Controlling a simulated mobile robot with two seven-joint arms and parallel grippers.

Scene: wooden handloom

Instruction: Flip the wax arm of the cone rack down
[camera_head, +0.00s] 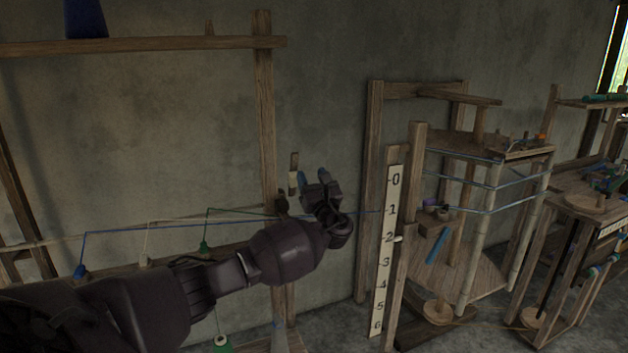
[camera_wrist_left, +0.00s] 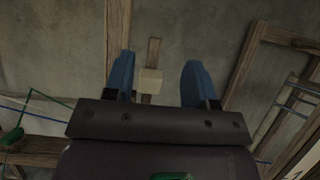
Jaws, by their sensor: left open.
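The wax arm (camera_head: 294,161) looks like a short upright wooden stick with a pale block, beside the wooden post of the cone rack (camera_head: 265,110). In the left wrist view the pale block (camera_wrist_left: 150,83) lies between my two blue fingers, nearer the left one, with the stick (camera_wrist_left: 153,52) rising behind it. My left gripper (camera_head: 313,177) is open and empty, just right of the arm in the head view. I cannot tell whether a finger touches it. The arm's lower end is partly hidden by my gripper. My right gripper is out of view.
Blue, white and green threads cross the rack at left, and a blue thread (camera_head: 368,212) runs on to a numbered scale board (camera_head: 386,260). A wooden frame with shelves (camera_head: 470,145) stands at right. A dark blue cone (camera_head: 85,18) sits on the upper shelf.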

